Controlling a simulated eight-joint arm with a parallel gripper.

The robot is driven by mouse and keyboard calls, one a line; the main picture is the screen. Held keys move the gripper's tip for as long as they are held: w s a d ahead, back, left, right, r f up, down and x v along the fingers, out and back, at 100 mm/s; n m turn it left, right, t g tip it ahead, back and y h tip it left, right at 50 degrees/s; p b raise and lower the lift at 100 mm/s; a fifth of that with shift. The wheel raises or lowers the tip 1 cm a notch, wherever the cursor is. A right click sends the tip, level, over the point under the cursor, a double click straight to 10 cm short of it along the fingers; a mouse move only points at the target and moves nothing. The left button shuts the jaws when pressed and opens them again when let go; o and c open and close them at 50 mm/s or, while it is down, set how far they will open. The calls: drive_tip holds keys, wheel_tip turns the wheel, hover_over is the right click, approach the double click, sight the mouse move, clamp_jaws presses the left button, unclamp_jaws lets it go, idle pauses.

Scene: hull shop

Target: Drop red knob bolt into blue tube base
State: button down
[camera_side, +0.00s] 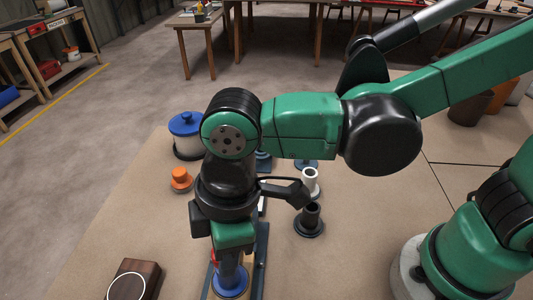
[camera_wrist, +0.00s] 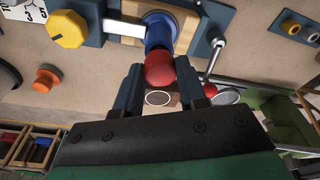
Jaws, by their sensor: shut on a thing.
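My gripper (camera_wrist: 159,65) is shut on the red knob bolt, with a finger on each side of its round red knob (camera_wrist: 160,71). In the side view only a red sliver (camera_side: 213,257) shows beside my gripper's green body. The blue tube base (camera_wrist: 157,33) stands on a light wooden plate, right beyond the knob in the wrist view. In the side view the blue tube base (camera_side: 231,279) is directly below my gripper. The bolt's shank is hidden, so I cannot tell whether it is inside the tube.
A yellow knob (camera_wrist: 68,29) and a metal lever (camera_wrist: 215,55) flank the blue tube in the wrist view. An orange knob (camera_side: 180,179), a blue-lidded pot (camera_side: 186,125), a black flanged tube (camera_side: 310,219) and a dark wooden block (camera_side: 145,272) stand nearby. Left bench surface is mostly clear.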

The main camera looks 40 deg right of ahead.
drive_tip(key=shift+f, duration=0.6)
idle(0.4)
drive_tip(key=c, duration=0.8)
unclamp_jaws()
drive_tip(key=shift+r, duration=0.1)
drive_tip(key=r, duration=0.3)
drive_tip(key=d+r, duration=0.1)
drive_tip(key=r, duration=0.6)
drive_tip(key=shift+s+d+r, duration=0.25)
drive_tip(key=shift+s+r, duration=0.05)
drive_tip(key=shift+r, duration=0.05)
drive_tip(key=w+d+f+m+t, duration=0.2)
drive_tip(key=d+m, duration=0.2)
drive_tip(key=d, duration=0.3)
drive_tip(key=w+d+f+m+t+h, duration=0.1)
drive_tip(key=w+d+f+m+t, duration=0.1)
drive_tip(key=d+m, duration=0.3)
drive_tip(key=w+d+f+m+t, duration=0.1)
drive_tip(key=d+m, duration=0.3)
drive_tip(key=d, duration=0.5)
drive_tip(key=shift+w+d+f+m+t+h, duration=0.3)
drive_tip(key=shift+w+f+t, duration=0.1)
drive_tip(key=shift+f+t, duration=0.25)
